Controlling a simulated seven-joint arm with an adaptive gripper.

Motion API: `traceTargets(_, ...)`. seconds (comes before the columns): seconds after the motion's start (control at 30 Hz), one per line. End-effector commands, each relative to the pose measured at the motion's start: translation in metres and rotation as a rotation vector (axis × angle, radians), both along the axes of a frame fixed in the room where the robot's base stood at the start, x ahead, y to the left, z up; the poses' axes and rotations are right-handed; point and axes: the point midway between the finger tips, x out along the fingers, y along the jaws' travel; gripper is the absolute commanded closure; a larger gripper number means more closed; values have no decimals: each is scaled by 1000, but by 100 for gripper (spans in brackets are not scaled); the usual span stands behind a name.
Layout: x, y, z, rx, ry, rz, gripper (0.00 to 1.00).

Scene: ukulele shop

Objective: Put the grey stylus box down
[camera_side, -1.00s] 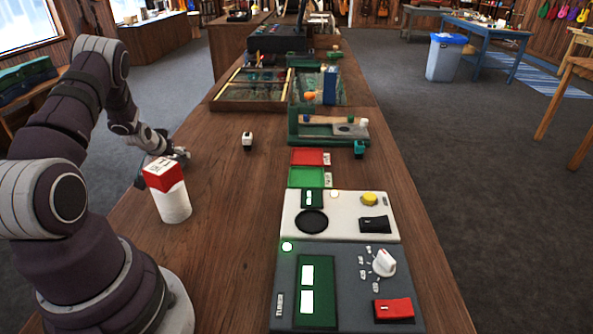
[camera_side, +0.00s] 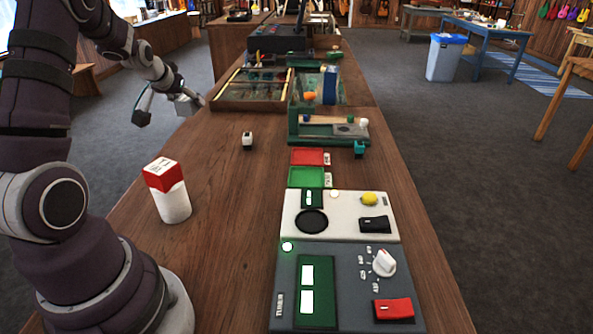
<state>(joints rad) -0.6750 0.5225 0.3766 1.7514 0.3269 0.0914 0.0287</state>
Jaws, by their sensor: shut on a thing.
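My gripper (camera_side: 177,100) is at the upper left in the side view, raised above the table's left edge. It is shut on a small light-grey block, which looks like the grey stylus box (camera_side: 188,105). The box is partly covered by the fingers and small in the picture. It appears held in the air, apart from the wooden table (camera_side: 215,215).
A divided tray (camera_side: 251,101), green stand (camera_side: 305,140) and control panels (camera_side: 345,290) fill the right side. The left-centre wood is clear.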

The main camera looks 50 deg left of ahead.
Motion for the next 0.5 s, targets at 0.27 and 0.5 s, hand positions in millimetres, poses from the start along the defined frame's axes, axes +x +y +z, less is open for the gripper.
traceTargets(0.27, 47, -71, 0, 0, -2, -198, 88)
traceTargets(0.5, 67, -119, 0, 1, 0, -324, 88)
